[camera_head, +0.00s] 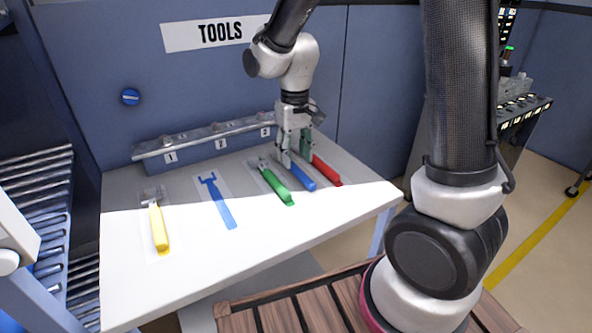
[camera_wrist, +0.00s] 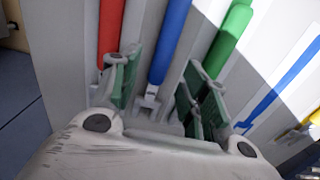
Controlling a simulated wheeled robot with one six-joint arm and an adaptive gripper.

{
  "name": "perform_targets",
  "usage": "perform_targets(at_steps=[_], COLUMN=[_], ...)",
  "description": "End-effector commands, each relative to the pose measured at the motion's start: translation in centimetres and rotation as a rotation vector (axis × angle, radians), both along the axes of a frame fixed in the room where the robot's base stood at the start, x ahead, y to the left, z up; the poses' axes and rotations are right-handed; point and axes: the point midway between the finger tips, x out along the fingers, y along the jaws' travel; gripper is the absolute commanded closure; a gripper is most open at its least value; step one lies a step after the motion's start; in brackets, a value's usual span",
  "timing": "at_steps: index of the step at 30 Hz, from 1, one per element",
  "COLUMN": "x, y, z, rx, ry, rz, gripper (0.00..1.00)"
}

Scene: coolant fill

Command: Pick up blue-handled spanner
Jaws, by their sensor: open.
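The blue-handled spanner (camera_head: 301,178) lies on the table between the green-handled and red-handled ones. In the wrist view its blue handle (camera_wrist: 171,38) runs up and away from my gripper, with its grey metal end (camera_wrist: 148,98) between the fingers. My gripper (camera_head: 294,150) points down over the far end of this spanner, its fingers apart on either side of it and holding nothing. The green finger pads also show in the wrist view (camera_wrist: 158,95). My gripper hides the spanner's far end in the head view. I cannot tell whether the pads touch it.
The green-handled spanner (camera_head: 277,187) and red-handled spanner (camera_head: 327,171) lie close on either side. A yellow-handled tool (camera_head: 158,228) and a flat blue spanner shape (camera_head: 217,204) lie further left. A numbered rail (camera_head: 193,144) stands along the back. The table's (camera_head: 300,228) front is clear.

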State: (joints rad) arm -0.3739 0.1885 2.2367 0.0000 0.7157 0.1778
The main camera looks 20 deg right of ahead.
Motion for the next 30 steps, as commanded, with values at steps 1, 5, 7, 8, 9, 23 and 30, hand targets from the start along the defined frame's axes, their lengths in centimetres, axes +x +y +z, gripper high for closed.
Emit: perform_targets(at_steps=[1,5,7,8,9,23,30], x=[-0.3,-0.3,-0.3,-0.3,-0.3,-0.3,-0.2], y=[0.0,0.0,0.0,0.0,0.0,0.0,0.0], z=[-1.0,-2.8,-3.3,-3.5,-3.5,-3.5,-3.4], rx=[-0.002,-0.002,0.000,0.000,0.000,0.000,0.000], ry=[0.006,0.004,0.002,0.002,0.002,0.001,0.000], rz=[0.000,0.000,0.000,0.000,0.000,0.000,0.000], gripper=[0.55,0.55,0.55,0.55,0.55,1.00,1.00])
